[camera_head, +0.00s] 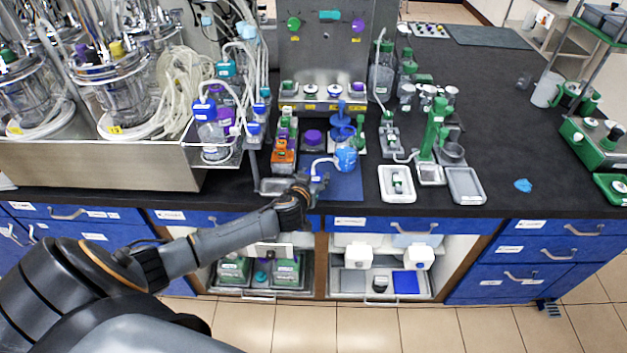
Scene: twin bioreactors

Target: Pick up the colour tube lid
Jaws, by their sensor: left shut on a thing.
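My left gripper (318,184) reaches in from the left over the bench's front edge. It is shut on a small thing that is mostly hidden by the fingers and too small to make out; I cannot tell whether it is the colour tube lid. A rack with green, orange and red blocks (284,146) stands just behind and left of the gripper. A bottle with a blue top (345,157) and a white hose stands behind it to the right, on a blue mat (346,187). My right gripper is not in view.
A metal tray with glass bioreactors (150,165) fills the left of the bench. White trays (397,196) and a grey tray (465,198) lie right of the gripper.

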